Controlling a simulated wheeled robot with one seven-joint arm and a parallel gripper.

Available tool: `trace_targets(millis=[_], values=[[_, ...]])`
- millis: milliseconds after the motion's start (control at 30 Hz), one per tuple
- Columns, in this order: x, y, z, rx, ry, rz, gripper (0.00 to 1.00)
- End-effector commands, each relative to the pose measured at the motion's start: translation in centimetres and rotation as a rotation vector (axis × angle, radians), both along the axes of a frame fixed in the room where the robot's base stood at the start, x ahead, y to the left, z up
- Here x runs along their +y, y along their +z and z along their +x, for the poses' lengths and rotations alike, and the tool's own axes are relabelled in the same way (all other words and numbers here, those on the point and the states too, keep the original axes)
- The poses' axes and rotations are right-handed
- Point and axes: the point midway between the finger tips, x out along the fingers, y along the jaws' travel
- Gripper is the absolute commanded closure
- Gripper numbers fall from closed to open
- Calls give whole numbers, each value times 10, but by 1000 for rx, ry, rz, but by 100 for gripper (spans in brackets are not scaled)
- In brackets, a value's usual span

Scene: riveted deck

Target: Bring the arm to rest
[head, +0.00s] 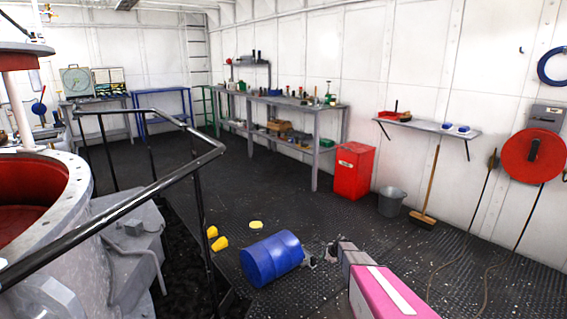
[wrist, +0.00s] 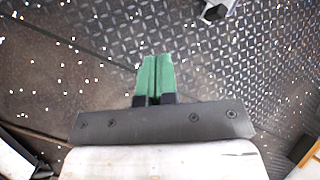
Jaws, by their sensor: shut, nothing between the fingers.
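My gripper (wrist: 155,62) shows in the wrist view, with its two green fingers side by side and touching. It is shut and empty, over dark patterned deck plating (wrist: 270,60). Nothing touches the fingertips in that view. In the head view I cannot make out the gripper for certain.
A blue drum (head: 271,258) lies on its side on the deck, with small yellow pieces (head: 220,243) nearby. A black handrail (head: 110,228) crosses the left. A red bin (head: 354,172), grey bucket (head: 391,201) and broom (head: 424,218) stand by the right wall.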

Motion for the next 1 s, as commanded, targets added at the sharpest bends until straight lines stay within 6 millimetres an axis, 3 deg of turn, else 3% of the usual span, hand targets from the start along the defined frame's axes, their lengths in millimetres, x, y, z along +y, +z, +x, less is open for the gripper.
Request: trace_targets(millis=[33, 100, 300, 600, 700, 800, 1000], values=[[12, 33, -37, -23, 108, -59, 100], [22, 61, -72, -48, 264, -143, 100], [43, 140, -175, -108, 716, -368, 100], [47, 240, -330, -131, 1367, -628, 100], [44, 260, -365, -122, 1521, -676, 100], [41, 273, -385, -114, 1622, -704, 100], [39, 278, -394, -108, 1675, -718, 100]])
